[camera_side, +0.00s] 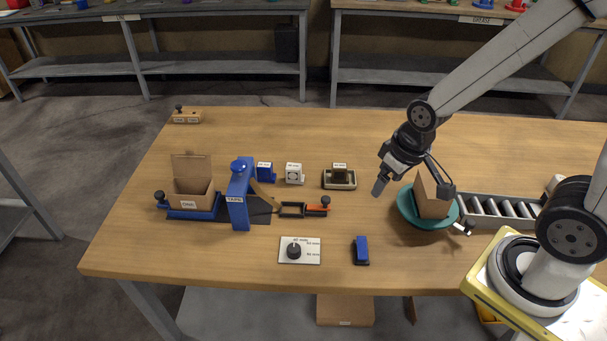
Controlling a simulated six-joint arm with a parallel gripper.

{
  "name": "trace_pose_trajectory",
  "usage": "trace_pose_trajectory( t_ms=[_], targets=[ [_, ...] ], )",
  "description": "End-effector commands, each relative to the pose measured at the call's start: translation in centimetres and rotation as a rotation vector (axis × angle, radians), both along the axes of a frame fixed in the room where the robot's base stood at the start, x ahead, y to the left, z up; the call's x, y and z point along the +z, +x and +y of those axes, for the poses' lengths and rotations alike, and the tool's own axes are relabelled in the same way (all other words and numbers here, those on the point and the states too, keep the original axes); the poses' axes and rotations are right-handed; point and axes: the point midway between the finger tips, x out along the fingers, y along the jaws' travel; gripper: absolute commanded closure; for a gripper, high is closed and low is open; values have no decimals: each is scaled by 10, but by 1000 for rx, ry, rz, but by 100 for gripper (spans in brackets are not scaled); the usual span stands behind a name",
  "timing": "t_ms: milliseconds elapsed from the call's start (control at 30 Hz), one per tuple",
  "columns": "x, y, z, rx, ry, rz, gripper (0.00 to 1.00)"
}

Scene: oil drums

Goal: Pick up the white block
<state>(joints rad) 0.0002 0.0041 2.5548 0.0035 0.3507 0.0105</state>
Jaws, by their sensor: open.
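The white block (293,172) is a small cube with a dark round mark on its front face and a small label on top. It sits on the wooden table (430,135), left of my gripper and between a blue block and a grey-beige tray. My gripper (379,188) is open and points down and left, above the table to the right of the tray. It is apart from the white block. Nothing shows between the fingers, though they are small in this view.
The blue block (265,172) stands close to the white block's left, and the tray (340,182) to its right. A blue tape stand (239,195) and an open cardboard box (193,187) are farther left. A teal turntable (408,209) carries a carton near my arm. Front middle holds a dial plate (314,253).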

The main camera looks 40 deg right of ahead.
Motion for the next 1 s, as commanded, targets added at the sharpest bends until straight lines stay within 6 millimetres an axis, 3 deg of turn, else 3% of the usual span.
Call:
trace_pose_trajectory(
  t_ms=[167, 367, 1000],
  targets=[
    [-1, 13, 0, -106, 33, 3, 15],
    [-4, 46, 1, -380, 122, 11, 15],
    [-40, 180, 0, -1550, 507, 116, 15]
  ],
)
